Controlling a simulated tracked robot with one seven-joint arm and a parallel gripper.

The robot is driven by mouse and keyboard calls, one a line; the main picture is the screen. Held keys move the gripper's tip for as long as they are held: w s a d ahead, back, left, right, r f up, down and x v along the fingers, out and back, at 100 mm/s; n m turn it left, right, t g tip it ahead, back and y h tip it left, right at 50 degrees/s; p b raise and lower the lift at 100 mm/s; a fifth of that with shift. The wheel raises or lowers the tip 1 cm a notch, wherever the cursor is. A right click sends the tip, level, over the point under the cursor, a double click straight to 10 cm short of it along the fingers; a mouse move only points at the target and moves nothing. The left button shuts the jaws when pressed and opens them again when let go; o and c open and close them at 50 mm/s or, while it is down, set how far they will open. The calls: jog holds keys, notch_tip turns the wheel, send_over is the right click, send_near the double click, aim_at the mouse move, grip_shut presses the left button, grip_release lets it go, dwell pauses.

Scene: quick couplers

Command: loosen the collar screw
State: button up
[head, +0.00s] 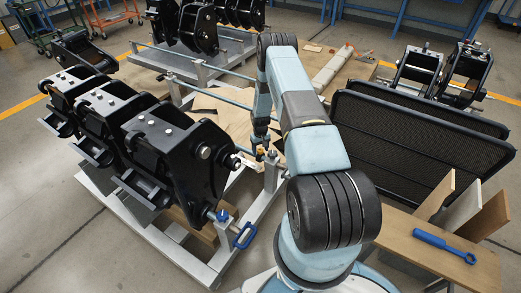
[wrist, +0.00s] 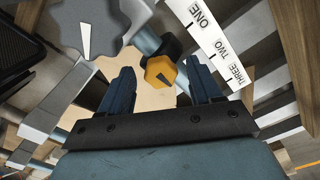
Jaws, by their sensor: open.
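In the wrist view an orange hex-headed screw (wrist: 160,72) with a dark mark on its face sits at a black collar on a grey rod (wrist: 145,38); I take it as the collar screw. My gripper (wrist: 160,63) is open, one finger on each side of the screw head, with visible gaps on both sides. Whether the fingertips reach its depth is unclear. In the head view my gripper (head: 261,152) is small, near the frame's inner end, beside a spot of orange.
A grey lobed knob (wrist: 88,28) with a white pointer is close at upper left. A white strip (wrist: 212,45) marked ONE, TWO, THREE lies at right. Black couplers (head: 175,150) stand on a metal frame. A blue wrench (head: 443,245) lies on a wooden table.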

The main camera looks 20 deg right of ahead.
aim_at(260, 150)
notch_tip(260, 150, up, 14)
jog(key=shift+f, duration=0.15)
dwell(0.5)
dwell(0.4)
